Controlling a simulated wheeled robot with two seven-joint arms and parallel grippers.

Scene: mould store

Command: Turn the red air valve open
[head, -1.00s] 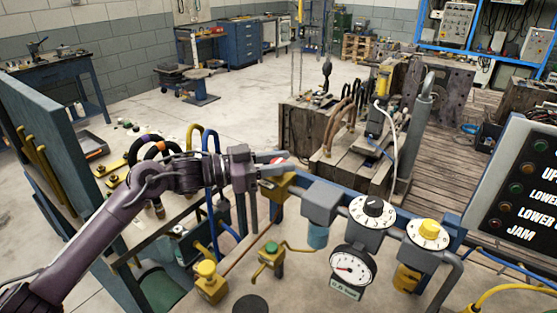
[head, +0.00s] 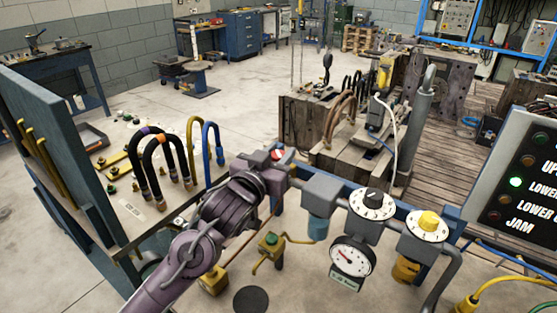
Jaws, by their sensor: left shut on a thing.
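The red air valve (head: 278,155) shows as a small red and white patch at the left end of the blue pipe rail, in the middle of the head view. My left gripper (head: 280,164) is at it, shut on it. The gripper and wrist hide most of the valve body, and I cannot tell exactly how far its handle is turned. My left arm comes up from the bottom, just left of the middle. My right gripper is not in view.
Right of the valve along the rail are a grey filter unit (head: 321,190), a black-knobbed regulator (head: 373,206), a pressure gauge (head: 352,256) and a yellow-knobbed unit (head: 428,223). A lamp panel (head: 520,200) shows a green light.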

